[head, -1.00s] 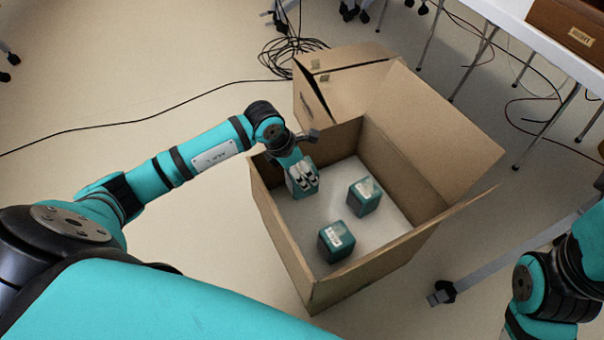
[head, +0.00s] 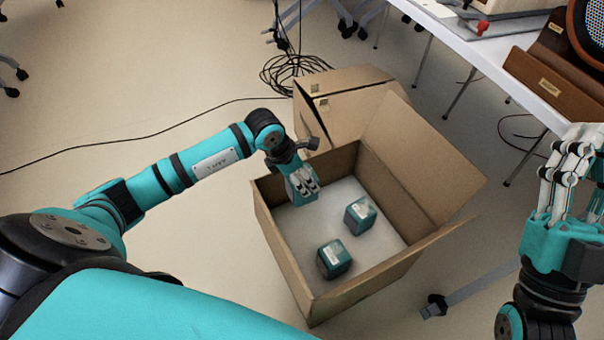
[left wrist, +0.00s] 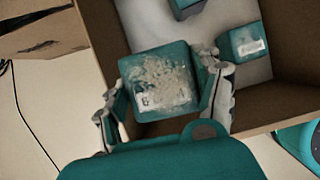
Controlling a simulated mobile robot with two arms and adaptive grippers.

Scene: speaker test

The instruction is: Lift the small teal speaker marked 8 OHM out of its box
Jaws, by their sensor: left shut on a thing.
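My left gripper (head: 304,184) reaches into the open cardboard box (head: 405,195) near its left wall. In the left wrist view, the fingers are shut on a teal cube-shaped speaker (left wrist: 160,82) from both sides. Its upper face has a worn pale patch and a white label too blurred to read. It looks clearly larger there than the other cubes; in the head view the gripper mostly hides it. Two similar teal cubes (head: 360,215) (head: 334,259) with pale labels sit on the box's light floor. My right gripper (head: 574,165) is outside the box at the right, fingers upward.
The box's flaps (head: 425,155) stand open at the right and back. Another carton (head: 350,85) stands behind it. A white table (head: 480,50) with a brown case (head: 545,75) is at the upper right. Cables (head: 290,72) lie on the floor.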

